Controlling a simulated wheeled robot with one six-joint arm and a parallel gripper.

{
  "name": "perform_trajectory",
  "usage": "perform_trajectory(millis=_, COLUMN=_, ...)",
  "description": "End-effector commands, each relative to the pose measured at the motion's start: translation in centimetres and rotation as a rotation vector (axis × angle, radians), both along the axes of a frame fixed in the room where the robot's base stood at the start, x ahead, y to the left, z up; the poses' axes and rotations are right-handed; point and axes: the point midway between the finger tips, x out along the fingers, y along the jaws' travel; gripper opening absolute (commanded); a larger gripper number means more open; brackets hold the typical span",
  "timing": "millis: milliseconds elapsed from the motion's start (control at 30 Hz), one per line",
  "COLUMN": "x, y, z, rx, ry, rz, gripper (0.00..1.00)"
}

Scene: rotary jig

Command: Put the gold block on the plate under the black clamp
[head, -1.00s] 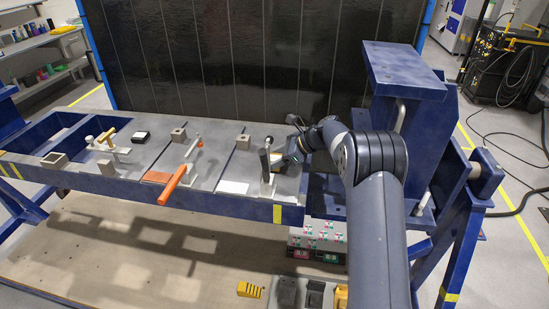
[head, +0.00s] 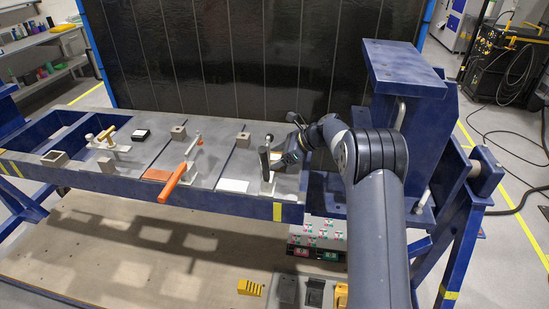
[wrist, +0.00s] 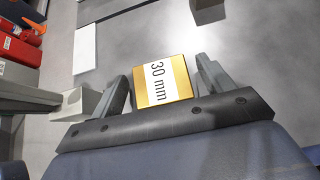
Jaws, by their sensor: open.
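The gold block (wrist: 168,80), with a white "30 mm" label, lies between the fingers of my gripper (wrist: 162,70) in the wrist view. The fingers are open around it, with a gap visible on the right side. In the head view my gripper (head: 287,157) is low at the right end of the blue bench, just right of the black clamp (head: 264,163), and mostly hides the block. The clamp's black handle stands upright. A grey arm and pale foot, likely of that clamp, show at the left of the wrist view (wrist: 78,104). I cannot make out the plate under the clamp.
An orange-handled clamp (head: 173,182) and an orange plate (head: 158,175) stand further left. A white plate (head: 232,186) lies left of the black clamp. A blue upright (head: 403,75) rises at the right.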

Motion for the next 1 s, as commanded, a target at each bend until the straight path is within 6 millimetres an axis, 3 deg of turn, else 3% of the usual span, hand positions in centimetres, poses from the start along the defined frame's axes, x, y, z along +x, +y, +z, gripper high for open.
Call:
perform_trajectory(millis=433, x=-0.9, y=-5.3, z=4.0, rx=-0.001, ry=-0.003, rz=-0.002, gripper=0.76)
perform_trajectory(millis=1000, x=-1.1, y=-5.8, z=4.6, rx=0.000, ry=-0.001, rz=-0.001, gripper=0.76)
